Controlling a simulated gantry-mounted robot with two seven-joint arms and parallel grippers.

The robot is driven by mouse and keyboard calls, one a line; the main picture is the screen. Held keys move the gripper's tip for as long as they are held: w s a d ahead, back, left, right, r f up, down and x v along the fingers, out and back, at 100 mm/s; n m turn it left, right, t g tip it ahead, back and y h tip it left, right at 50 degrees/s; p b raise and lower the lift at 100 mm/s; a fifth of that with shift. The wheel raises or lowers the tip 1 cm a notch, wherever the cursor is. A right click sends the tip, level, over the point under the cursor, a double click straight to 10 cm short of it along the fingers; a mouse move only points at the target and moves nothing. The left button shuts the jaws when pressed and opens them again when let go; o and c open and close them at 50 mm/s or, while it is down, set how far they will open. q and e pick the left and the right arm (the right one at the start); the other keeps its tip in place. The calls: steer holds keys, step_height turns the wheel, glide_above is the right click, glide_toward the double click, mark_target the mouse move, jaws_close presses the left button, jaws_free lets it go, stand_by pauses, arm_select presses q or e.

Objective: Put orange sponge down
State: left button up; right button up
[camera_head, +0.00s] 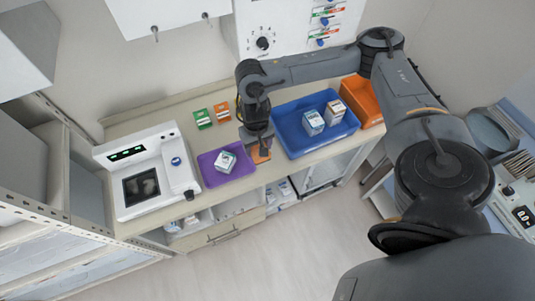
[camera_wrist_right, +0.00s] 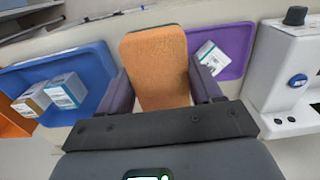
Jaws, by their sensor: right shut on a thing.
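My right gripper (camera_head: 259,146) is over the counter, between the purple tray and the blue tray. In the right wrist view its two fingers (camera_wrist_right: 160,95) are shut on the orange sponge (camera_wrist_right: 157,65), which lies between them. In the head view the sponge (camera_head: 260,156) shows only as a small orange patch below the gripper, mostly hidden by it. I cannot tell whether the sponge touches the counter. My left gripper is not in either view.
The purple tray (camera_head: 206,175) holds a white box (camera_head: 225,162). The blue tray (camera_head: 290,142) holds two boxes. An orange bin (camera_head: 363,101) stands to its right. A white device (camera_head: 147,171) is at the left. Green (camera_head: 203,118) and orange (camera_head: 222,111) boxes lie behind on the counter (camera_head: 180,108).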

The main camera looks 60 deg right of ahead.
steer(key=shift+s+d+f+b, duration=1.25)
steer(key=shift+s+d+f, duration=1.35)
steer(key=shift+s+f, duration=1.3)
steer(key=w+d+f, duration=0.1)
steer(key=w+f, duration=0.1)
steer(key=w, duration=0.1)
steer(key=w+d+f+b, duration=0.1)
steer(key=w+f, duration=0.1)
steer(key=w, duration=0.1)
steer(key=w+d+f, duration=0.1)
steer(key=w+f, duration=0.1)
steer(key=w, duration=0.2)
steer(key=shift+w+f+b, duration=0.1)
steer(key=shift+f+b, duration=0.1)
steer(key=shift+b, duration=0.1)
steer(key=shift+f+b, duration=0.3)
steer(key=shift+f, duration=1.75)
steer(key=shift+d, duration=0.1)
steer(key=o, duration=1)
steer(key=shift+f, duration=0.1)
